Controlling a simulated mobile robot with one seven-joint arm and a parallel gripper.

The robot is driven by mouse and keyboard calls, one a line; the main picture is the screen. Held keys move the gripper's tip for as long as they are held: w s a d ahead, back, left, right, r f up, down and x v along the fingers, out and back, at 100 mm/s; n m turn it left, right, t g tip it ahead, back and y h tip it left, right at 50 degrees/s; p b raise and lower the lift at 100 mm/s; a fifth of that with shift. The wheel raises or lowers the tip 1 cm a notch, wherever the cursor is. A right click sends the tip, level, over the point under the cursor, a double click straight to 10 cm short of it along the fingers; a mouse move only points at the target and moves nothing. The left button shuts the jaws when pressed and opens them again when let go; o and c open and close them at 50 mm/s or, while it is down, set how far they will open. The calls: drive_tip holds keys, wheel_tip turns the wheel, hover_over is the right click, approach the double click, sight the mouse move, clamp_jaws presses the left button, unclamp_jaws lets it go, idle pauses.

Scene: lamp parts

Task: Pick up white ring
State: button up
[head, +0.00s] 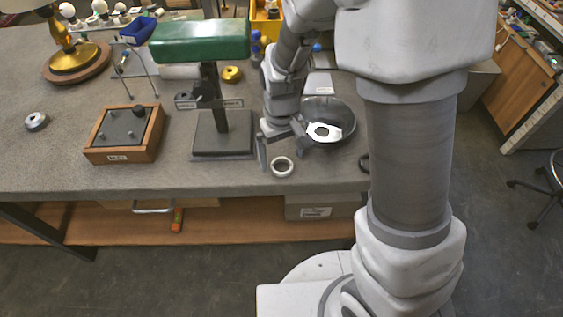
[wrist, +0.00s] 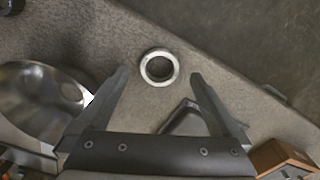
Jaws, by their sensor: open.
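The white ring (head: 282,167) lies flat on the table near its front edge. In the wrist view the white ring (wrist: 159,67) lies beyond the fingertips, roughly between their lines, with its dark open centre showing. My gripper (head: 284,146) is open and empty, above the table just behind the ring. Its two fingers stand wide apart in the wrist view (wrist: 160,75). The fingers do not appear to touch the ring.
A metal bowl (head: 345,112) with a bright white piece (head: 324,132) stands right of the gripper. A green-shaded lamp (head: 200,42) with a dark base (head: 222,146) stands left. A wooden box (head: 98,150) is farther left. The table (head: 240,178) is bare around the ring.

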wheel_tip(320, 180, down, 2)
drive_tip(key=shift+f, duration=0.25)
drive_tip(key=c, duration=1.4)
